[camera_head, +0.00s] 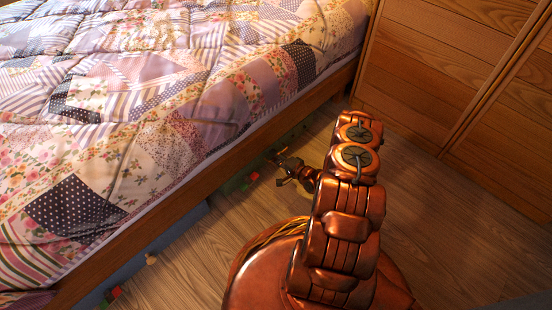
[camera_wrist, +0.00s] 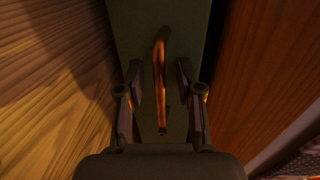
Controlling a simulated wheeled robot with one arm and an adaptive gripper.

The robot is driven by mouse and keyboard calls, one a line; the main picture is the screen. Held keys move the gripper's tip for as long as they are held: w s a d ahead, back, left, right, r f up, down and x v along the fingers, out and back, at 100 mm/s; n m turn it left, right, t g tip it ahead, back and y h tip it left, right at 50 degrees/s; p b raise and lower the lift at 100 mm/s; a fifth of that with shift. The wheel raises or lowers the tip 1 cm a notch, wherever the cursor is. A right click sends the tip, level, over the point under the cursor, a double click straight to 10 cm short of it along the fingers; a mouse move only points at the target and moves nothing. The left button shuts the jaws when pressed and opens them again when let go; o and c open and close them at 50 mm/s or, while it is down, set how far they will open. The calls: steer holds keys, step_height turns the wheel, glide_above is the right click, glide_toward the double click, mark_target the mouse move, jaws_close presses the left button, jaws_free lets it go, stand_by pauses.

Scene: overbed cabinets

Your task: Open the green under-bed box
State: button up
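The green under-bed box (camera_head: 236,183) shows as a narrow strip below the bed's side rail in the head view. Its dark green front (camera_wrist: 190,35) fills the middle of the wrist view. A long copper-coloured handle (camera_wrist: 160,70) is on that front. My gripper (camera_wrist: 159,80) is open, with one finger on each side of the handle and a gap to it on both sides. How far the fingertips are from the front is hard to tell. In the head view my gripper (camera_head: 283,172) is beside the bed, by the green box.
The bed (camera_head: 150,90) has a patchwork quilt and a wooden side rail (camera_head: 150,236). A blue box (camera_head: 160,240) is under the bed, left of the green one. Small coloured pieces (camera_head: 112,293) are near the bed's edge. Wooden cabinets (camera_head: 440,60) stand at upper right. Wooden floor (camera_head: 440,225) shows clear at right.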

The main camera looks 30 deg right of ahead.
jaws_close()
stand_by(0.7)
